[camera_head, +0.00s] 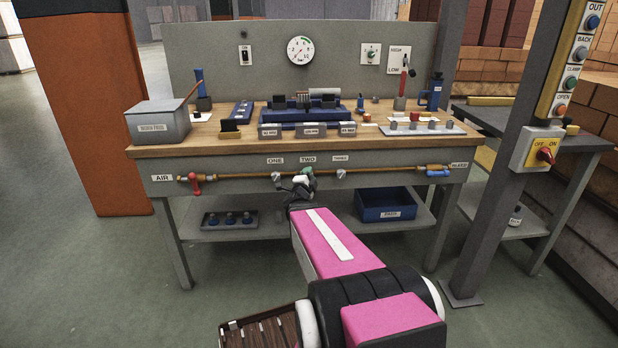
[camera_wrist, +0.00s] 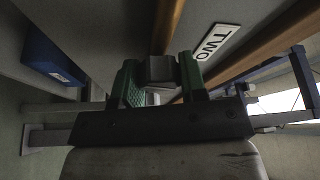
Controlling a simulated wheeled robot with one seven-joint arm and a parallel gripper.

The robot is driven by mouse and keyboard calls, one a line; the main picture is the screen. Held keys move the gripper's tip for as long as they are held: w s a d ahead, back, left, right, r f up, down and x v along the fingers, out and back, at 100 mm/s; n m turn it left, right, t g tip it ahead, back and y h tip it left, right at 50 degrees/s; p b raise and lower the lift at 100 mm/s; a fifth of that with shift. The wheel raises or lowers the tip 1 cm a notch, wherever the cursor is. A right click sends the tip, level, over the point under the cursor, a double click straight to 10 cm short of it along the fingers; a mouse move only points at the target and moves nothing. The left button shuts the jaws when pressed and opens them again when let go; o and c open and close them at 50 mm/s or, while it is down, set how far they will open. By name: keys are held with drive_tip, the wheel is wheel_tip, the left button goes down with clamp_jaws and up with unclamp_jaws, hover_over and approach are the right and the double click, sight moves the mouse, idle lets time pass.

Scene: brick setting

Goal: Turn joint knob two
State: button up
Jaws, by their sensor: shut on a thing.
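A brass pipe (camera_head: 238,177) runs along the bench's front, with joints labelled ONE, TWO and THREE. My gripper (camera_head: 304,179) is at the middle joint, under the TWO label (camera_head: 307,159). In the wrist view, the green fingers of my gripper (camera_wrist: 160,76) are shut on a small grey knob (camera_wrist: 160,68), one finger on each side. The TWO label (camera_wrist: 214,43) is beside it. In the head view my gripper and wrist mostly hide this knob. Knob one (camera_head: 276,177) is to the left and knob three (camera_head: 341,174) to the right, both clear of my gripper.
A red valve handle (camera_head: 195,182) is at the pipe's AIR end, a blue handle (camera_head: 438,173) at its right end. A blue bin (camera_head: 384,205) stands on the lower shelf, right of my gripper. A grey post (camera_head: 500,150) rises at the right. The floor at the left is clear.

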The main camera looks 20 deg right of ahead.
drive_tip(key=o, duration=0.9)
drive_tip(key=v, duration=1.1)
drive_tip(key=shift+d, duration=0.15)
